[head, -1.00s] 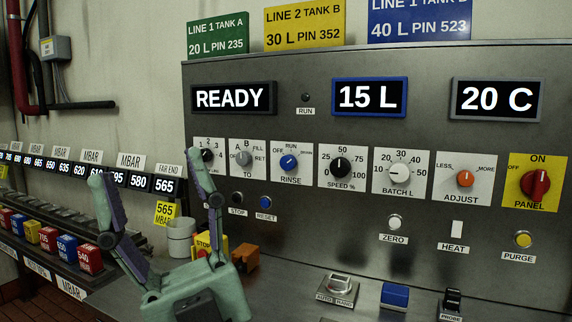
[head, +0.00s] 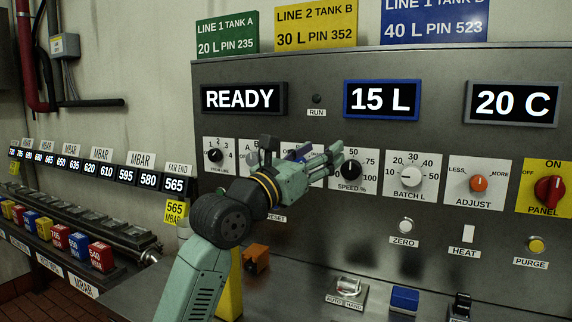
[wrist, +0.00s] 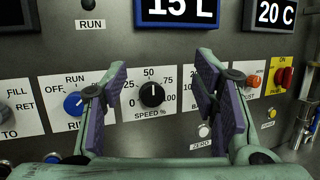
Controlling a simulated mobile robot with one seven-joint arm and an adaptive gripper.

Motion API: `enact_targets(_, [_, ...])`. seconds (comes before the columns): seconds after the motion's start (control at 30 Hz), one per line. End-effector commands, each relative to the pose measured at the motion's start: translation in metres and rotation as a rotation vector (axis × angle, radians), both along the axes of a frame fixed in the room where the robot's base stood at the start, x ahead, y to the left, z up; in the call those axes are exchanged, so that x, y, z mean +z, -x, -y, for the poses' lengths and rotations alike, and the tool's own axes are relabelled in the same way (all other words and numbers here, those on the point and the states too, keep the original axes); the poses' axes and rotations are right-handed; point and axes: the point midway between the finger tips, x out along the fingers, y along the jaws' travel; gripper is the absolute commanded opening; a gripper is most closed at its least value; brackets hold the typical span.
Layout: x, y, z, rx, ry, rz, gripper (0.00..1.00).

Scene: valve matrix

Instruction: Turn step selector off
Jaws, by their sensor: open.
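No dial's legible label reads "step". The one dial marked OFF and RUN has a blue knob (wrist: 73,103) in the wrist view, left of the black SPEED % knob (wrist: 152,95). Its pointer is too small to read. In the head view my arm hides the blue knob. My gripper (head: 334,153) is in front of the panel by the SPEED % dial. In the wrist view my gripper (wrist: 162,80) is open and empty, its fingers either side of the SPEED % knob, apart from it. The left finger overlaps the right edge of the blue knob's plate.
A black knob (head: 215,155) is at the far left of the dial row. BATCH L (head: 411,176), the orange ADJUST knob (head: 478,184) and the red PANEL knob (head: 549,189) are to the right. The bench has a blue block (head: 404,298) and an orange block (head: 256,257).

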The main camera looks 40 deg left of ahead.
Motion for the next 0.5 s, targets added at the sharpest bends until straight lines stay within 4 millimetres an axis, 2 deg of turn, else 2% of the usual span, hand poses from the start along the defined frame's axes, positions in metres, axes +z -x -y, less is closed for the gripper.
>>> enact_targets(0.03, [-0.018,-0.005,-0.031,0.101,-0.048,-0.088,0.54])
enact_targets(0.1, [-0.041,-0.008,-0.066,0.209,-0.096,-0.185,0.54])
enact_targets(0.2, [-0.061,-0.007,-0.095,0.298,-0.132,-0.269,0.54])
enact_targets(0.37, [-0.068,-0.013,-0.109,0.335,-0.147,-0.305,0.54])
enact_targets(0.5, [-0.065,-0.034,-0.113,0.33,-0.145,-0.303,0.54])
